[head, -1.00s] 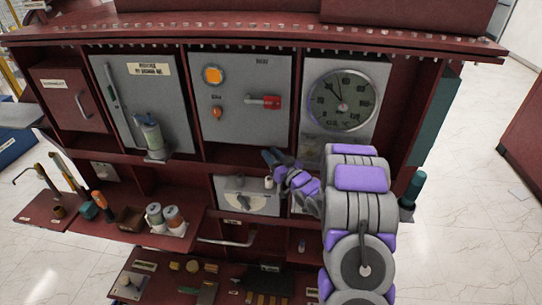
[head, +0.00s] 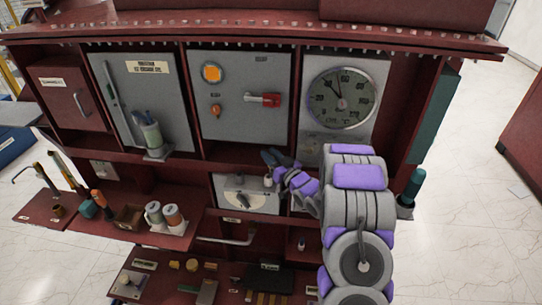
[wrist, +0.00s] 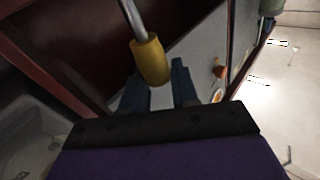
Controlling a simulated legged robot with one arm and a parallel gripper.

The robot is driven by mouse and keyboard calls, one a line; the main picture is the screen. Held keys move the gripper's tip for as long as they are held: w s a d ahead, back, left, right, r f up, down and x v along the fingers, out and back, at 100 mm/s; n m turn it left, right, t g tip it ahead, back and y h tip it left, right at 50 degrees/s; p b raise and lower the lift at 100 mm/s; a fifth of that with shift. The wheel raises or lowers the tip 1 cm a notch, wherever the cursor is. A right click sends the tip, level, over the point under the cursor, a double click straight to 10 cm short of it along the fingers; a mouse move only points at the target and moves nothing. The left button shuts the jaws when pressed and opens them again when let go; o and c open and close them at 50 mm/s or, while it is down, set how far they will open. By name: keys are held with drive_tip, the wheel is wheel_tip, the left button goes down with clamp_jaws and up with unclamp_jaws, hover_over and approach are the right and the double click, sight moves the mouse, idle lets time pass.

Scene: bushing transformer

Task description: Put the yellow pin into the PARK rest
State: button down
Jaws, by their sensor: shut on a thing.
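My gripper (head: 272,158) is in front of the cabinet, just above the grey panel with the round dial (head: 247,194). In the wrist view, my gripper (wrist: 162,82) has its two dark fingers at the yellow pin (wrist: 151,62) and is shut on it. The pin shows a yellow grip and a grey metal shaft that runs up out of the picture. The pin cannot be made out in the head view. The PARK rest cannot be picked out in either view; labels there are too small to read.
A large gauge (head: 342,97) and a panel with a red handle (head: 263,99) are above my arm. A lower shelf holds cups (head: 172,217) and tools at left. A curved bar handle (head: 232,240) is below the dial panel. Red cabinet walls (wrist: 62,62) are close in the wrist view.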

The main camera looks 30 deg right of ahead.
drive_tip(key=shift+a+r, duration=0.1)
drive_tip(key=shift+a, duration=0.05)
drive_tip(key=shift+r, duration=0.2)
idle(0.3)
drive_tip(key=shift+a, duration=0.4)
idle(1.2)
drive_tip(key=shift+f+b, duration=0.35)
drive_tip(key=shift+f, duration=1.6)
drive_tip(key=c, duration=0.8)
unclamp_jaws()
drive_tip(key=shift+s, duration=0.1)
drive_tip(key=p+v, duration=0.1)
drive_tip(key=v, duration=1.6)
drive_tip(key=shift+d+f, duration=0.1)
drive_tip(key=shift+f, duration=0.1)
